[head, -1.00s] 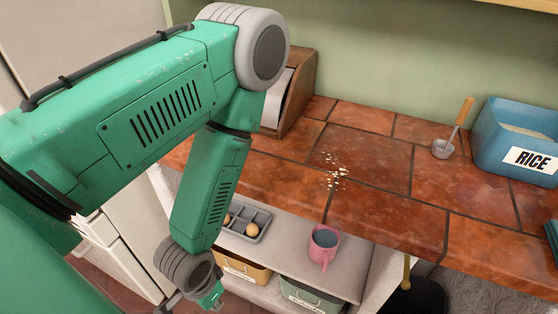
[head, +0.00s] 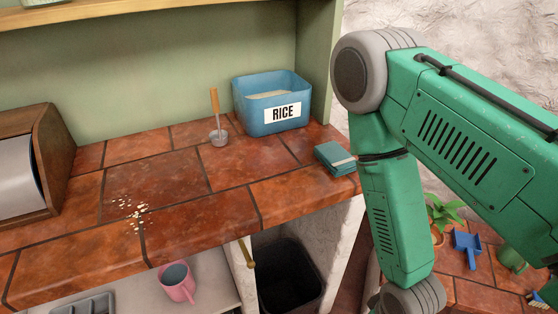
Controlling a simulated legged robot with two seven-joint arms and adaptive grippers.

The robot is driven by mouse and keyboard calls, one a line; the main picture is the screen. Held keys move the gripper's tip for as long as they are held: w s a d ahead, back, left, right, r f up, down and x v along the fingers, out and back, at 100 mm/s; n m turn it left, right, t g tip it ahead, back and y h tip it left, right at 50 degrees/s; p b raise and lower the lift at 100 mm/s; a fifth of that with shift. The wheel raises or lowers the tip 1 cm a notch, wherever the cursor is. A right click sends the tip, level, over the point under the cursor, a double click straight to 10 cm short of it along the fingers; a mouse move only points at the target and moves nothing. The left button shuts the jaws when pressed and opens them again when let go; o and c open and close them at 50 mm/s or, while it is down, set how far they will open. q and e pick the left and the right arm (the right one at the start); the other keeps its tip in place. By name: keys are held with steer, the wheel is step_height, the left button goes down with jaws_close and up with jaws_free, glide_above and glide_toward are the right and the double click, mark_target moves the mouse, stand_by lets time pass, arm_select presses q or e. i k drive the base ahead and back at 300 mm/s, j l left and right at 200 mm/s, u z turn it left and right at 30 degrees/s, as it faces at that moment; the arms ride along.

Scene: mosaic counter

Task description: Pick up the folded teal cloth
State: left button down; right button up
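The folded teal cloth (head: 333,158) lies on the tiled counter (head: 190,230) near its right end, in front of the blue rice bin. It has a pale band along one side. My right arm comes in from the right and hangs down just beside the cloth, over the counter's right end. The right gripper is below the bottom edge of the picture, so its fingers are hidden. My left arm and gripper are out of the picture.
The rice bin (head: 270,104) and a wooden-handled scoop (head: 218,132) stand behind. Pale crumbs (head: 132,212) lie on the counter. A wooden bread box (head: 44,165) is at left. Below are a pink mug (head: 177,284) and a dark bin (head: 288,275). A plant (head: 443,214) and a blue dustpan (head: 467,246) are at right.

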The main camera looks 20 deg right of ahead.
mark_target(338, 162)
steer(key=l+u, duration=0.2)
steer(key=u, duration=0.2)
steer(key=k+l+u, duration=0.1)
steer(key=u, duration=0.3)
steer(key=k+l+u, duration=0.2)
steer(key=l, duration=0.4)
steer(key=k+l+u, duration=0.15)
steer(key=k+l, duration=0.3)
steer(key=l, duration=0.15)
steer(key=k+l+u, duration=0.2)
steer(key=k+l, duration=0.15)
steer(key=l, duration=0.15)
steer(key=i+l, duration=0.2)
steer(key=i, duration=0.1)
